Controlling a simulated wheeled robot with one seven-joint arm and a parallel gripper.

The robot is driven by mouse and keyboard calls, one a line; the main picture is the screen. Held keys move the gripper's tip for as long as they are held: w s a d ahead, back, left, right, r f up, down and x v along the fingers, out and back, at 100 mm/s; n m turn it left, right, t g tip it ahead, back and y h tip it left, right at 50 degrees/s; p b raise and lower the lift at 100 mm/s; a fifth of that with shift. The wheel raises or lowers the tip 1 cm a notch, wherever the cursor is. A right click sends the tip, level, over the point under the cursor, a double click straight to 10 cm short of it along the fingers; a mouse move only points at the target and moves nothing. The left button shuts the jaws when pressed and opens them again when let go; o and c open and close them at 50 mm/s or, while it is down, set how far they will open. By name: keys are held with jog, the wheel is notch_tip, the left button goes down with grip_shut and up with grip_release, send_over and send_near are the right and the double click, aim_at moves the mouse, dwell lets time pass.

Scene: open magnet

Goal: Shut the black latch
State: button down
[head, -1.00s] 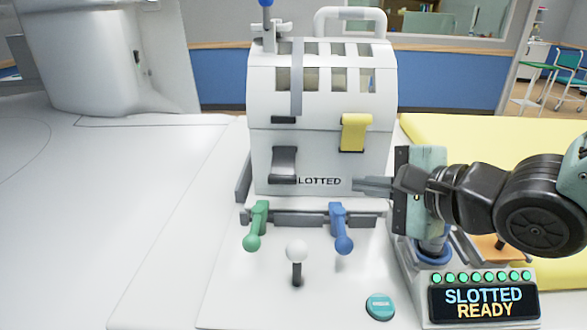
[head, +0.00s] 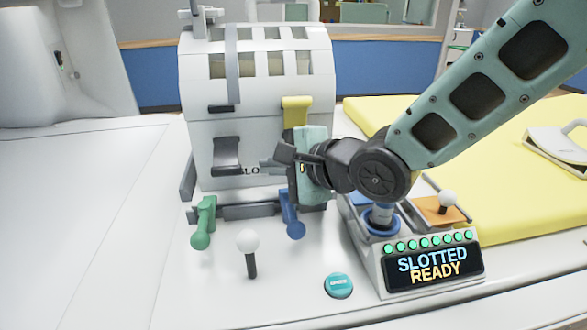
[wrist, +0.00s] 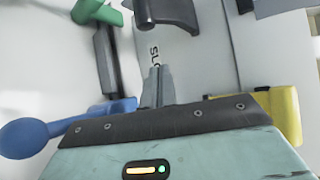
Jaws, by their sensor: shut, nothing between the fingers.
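The black latch (head: 226,155) is a dark curved flap at the lower left of the white slotted housing's front (head: 210,130). It sits below a small black catch (head: 221,108), with white surface showing between them. My gripper (head: 266,166) is shut and empty, just right of the black latch, its tips over the printed label. In the wrist view the shut fingers (wrist: 157,82) point up toward a dark curved piece (wrist: 168,12), which looks like the latch. A small gap shows between them. The yellow latch (head: 296,112) is above my gripper, partly hidden by it.
A green lever (head: 203,222) and a blue lever (head: 292,215) hang below the housing; the blue one is close under my wrist. A white-knobbed lever (head: 249,245) stands in front. A console (head: 432,265) reads "SLOTTED READY". The left tabletop is clear.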

aim_at(227, 157)
jog(key=shift+x, duration=0.85)
jog(key=shift+s+a+r, duration=0.2)
jog(key=shift+s+r, duration=0.1)
jog(key=shift+s, duration=0.3)
jog(key=shift+s+a+r, duration=0.2)
jog(key=shift+s+r, duration=0.1)
jog(key=shift+s, duration=0.3)
jog(key=shift+s+a+r, duration=0.2)
jog(key=shift+s+r, duration=0.05)
jog(key=shift+s, duration=0.35)
jog(key=shift+r+p, duration=0.15)
jog(key=shift+p, duration=0.3)
jog(key=shift+r+h+p, duration=0.1)
jog(key=shift+h+p, duration=0.2)
jog(key=shift+p, duration=0.4)
